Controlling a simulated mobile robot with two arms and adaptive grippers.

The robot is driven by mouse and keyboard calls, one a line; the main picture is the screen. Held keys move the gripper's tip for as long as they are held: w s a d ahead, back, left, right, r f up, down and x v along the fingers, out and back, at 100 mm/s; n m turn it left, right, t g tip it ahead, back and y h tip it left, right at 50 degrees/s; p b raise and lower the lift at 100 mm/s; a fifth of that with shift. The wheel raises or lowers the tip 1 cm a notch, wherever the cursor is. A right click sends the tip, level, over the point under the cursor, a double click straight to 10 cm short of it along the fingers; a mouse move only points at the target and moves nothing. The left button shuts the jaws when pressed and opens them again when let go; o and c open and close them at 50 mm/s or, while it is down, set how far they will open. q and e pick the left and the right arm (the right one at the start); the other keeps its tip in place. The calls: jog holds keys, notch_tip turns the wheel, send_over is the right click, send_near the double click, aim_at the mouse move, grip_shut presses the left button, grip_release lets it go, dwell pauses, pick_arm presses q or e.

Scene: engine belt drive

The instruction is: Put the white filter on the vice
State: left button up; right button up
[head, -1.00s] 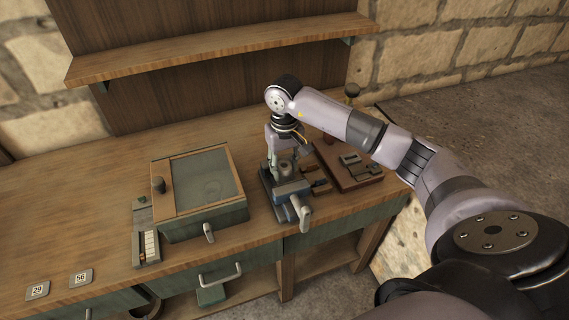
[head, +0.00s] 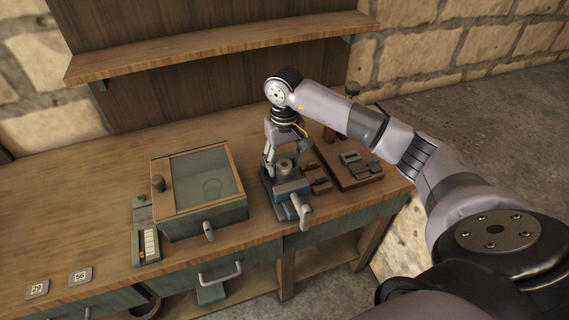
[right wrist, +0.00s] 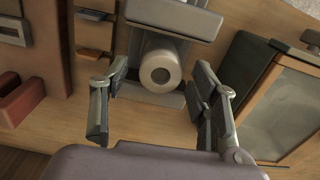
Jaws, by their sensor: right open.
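The white filter (right wrist: 161,72), a pale cylinder with a round hole in its end, is at the vice (right wrist: 174,14) in the right wrist view. In the head view the filter (head: 285,168) stands upright on top of the blue-grey vice (head: 291,190) at the bench's front edge. My right gripper (head: 283,160) is above and around the filter. In the right wrist view my right gripper (right wrist: 155,125) is open, with a finger on each side and gaps to the filter. My left gripper is not in view.
A glass-topped box (head: 205,180) stands left of the vice. A narrow tray (head: 146,240) lies left of it. A brown board with metal parts (head: 350,165) lies to the right. A shelf (head: 220,50) runs above the back. The bench's left side is mostly clear.

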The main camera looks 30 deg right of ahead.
aim_at(285, 164)
notch_tip(285, 164, up, 11)
jog(key=b, duration=0.3)
jog(key=shift+f, duration=0.15)
dwell(0.3)
